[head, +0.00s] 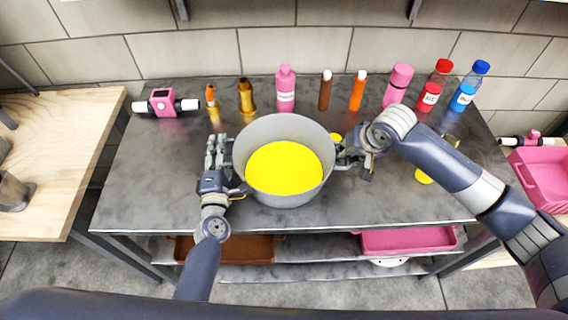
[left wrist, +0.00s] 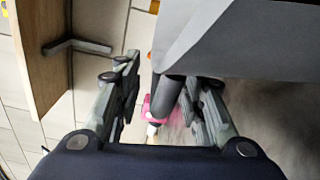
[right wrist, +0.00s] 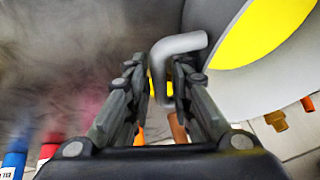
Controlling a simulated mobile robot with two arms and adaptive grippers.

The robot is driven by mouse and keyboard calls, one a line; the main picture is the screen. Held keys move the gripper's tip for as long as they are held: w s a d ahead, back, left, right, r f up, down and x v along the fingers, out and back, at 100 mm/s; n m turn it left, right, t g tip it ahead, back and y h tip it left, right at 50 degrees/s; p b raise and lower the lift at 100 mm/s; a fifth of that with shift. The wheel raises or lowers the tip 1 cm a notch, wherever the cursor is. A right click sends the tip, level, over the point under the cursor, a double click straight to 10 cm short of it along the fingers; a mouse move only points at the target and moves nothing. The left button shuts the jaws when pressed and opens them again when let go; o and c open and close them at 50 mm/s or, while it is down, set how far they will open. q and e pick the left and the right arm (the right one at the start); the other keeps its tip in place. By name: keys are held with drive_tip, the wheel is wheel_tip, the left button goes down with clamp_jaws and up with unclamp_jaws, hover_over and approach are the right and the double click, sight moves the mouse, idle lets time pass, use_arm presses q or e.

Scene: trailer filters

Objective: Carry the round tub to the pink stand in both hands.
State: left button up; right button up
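The round tub (head: 239,165) is a grey metal pot with yellow contents, upright on the dark grey table. My left gripper (head: 216,140) is at its left side. In the left wrist view, a grey tub handle (left wrist: 168,95) lies between its spread fingers, nearer the right one. My right gripper (head: 350,157) is at the tub's right side. In the right wrist view, the other bent handle (right wrist: 160,62) lies between its parted fingers. Neither gripper is closed on a handle. I cannot clearly identify a pink stand.
Several bottles, including a pink bottle (head: 286,90) and a blue one (head: 464,94), line the table's back. A pink clamp-like device (head: 162,103) lies back left. A pink bin (head: 545,178) stands right; a wooden table (head: 62,150) stands left. The front left tabletop (head: 150,190) is clear.

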use_arm(q)
drive_tip(key=c, duration=0.3)
use_arm(e)
drive_tip(key=c, duration=0.3)
use_arm(q)
clamp_jaws()
use_arm(e)
clamp_jaws()
use_arm(q)
drive_tip(key=shift+r, duration=0.1)
use_arm(e)
drive_tip(key=shift+r, duration=0.1)
